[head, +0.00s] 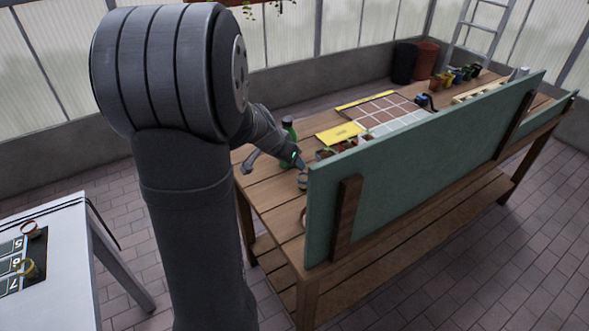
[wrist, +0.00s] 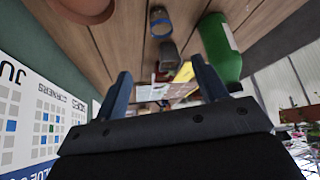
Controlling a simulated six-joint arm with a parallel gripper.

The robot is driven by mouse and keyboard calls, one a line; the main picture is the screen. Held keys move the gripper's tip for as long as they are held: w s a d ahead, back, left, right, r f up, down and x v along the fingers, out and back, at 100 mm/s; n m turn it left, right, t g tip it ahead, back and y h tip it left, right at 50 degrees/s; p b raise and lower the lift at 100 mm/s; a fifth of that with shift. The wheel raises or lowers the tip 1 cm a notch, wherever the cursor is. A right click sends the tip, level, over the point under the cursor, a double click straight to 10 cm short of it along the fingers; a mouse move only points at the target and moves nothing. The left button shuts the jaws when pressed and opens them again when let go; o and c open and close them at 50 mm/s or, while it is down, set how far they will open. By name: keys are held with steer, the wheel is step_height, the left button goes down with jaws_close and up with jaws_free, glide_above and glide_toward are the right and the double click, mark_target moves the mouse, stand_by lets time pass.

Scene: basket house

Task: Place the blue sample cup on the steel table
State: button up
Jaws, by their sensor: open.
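My gripper (head: 301,167) is over the near left end of the wooden bench (head: 263,190). In the wrist view its two blue-grey fingers are apart with nothing held between them (wrist: 160,72). A small cup with a bluish band, seemingly the blue sample cup (wrist: 160,22), stands on the planks beyond the fingertips. In the head view a small blue-banded shape, likely the same cup (head: 303,184), is just below the gripper, beside the green panel. A pale metal-legged table, likely the steel table (head: 55,285), is at the lower left.
A green bottle (wrist: 220,50) stands close to the fingers. The green panel (head: 410,165) rises along the bench's near side. Several pots and a tiled tray (head: 385,112) are farther along. Two small cups, red-rimmed (head: 31,229) and yellow-rimmed (head: 29,269), stand on the pale table's numbered dark mat.

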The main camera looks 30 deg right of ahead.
stand_by(0.4)
steer(key=n+t+y, duration=0.1)
steer(key=n+y, duration=0.2)
steer(key=n, duration=0.3)
glide_toward(304, 180)
steer(key=shift+s+x, duration=0.25)
steer(key=shift+x, duration=0.95)
steer(key=shift+s+x, duration=0.2)
steer(key=shift+x, duration=2.5)
steer(key=shift+a+f, duration=0.1)
steer(key=shift+a, duration=0.05)
